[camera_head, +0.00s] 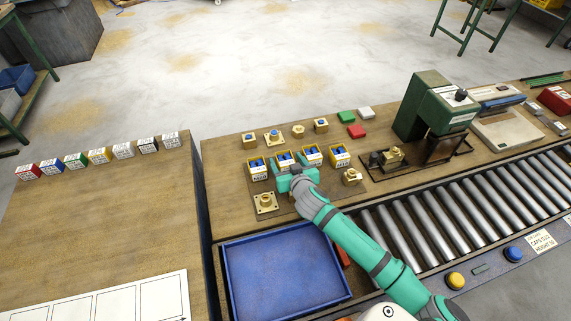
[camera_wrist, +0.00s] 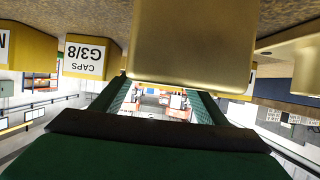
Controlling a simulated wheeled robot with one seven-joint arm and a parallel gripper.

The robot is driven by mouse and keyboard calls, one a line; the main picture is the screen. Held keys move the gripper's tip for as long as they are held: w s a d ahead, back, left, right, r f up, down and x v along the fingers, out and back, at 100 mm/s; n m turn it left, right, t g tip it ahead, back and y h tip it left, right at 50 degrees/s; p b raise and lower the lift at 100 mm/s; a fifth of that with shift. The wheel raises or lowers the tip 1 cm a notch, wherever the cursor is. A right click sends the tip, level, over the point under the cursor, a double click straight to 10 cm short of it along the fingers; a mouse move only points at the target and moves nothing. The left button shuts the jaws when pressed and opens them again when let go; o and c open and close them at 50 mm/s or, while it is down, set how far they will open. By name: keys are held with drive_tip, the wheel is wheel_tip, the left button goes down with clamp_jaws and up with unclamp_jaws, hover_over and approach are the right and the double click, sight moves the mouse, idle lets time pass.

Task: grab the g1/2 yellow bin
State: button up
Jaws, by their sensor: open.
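Several yellow bins holding blue caps stand in a row on the bench in the head view, including the leftmost bin (camera_head: 258,170), a second bin (camera_head: 285,158), a third bin (camera_head: 312,154) and the rightmost bin (camera_head: 340,156). Their labels are too small to read there, so I cannot tell which is G1/2. My gripper (camera_head: 293,178) is open, low over the bench, just in front of the second bin. In the wrist view, a bin labelled CAPS G3/8 (camera_wrist: 88,57) shows upside down at left. A smooth brass-coloured block (camera_wrist: 192,40) fills the top centre, beyond my open fingers (camera_wrist: 160,92).
Brass parts stand close by: a flanged one (camera_head: 264,202) at left and another (camera_head: 351,177) at right. A blue tray (camera_head: 285,270) lies in front. A green drilling machine (camera_head: 436,105) and roller conveyor (camera_head: 470,195) are to the right. Small coloured boxes (camera_head: 100,156) line the left table.

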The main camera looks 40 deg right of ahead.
drive_tip(key=shift+w+d+f, duration=0.25)
drive_tip(key=shift+w+d, duration=0.05)
drive_tip(key=shift+w, duration=0.3)
drive_tip(key=c, duration=1.2)
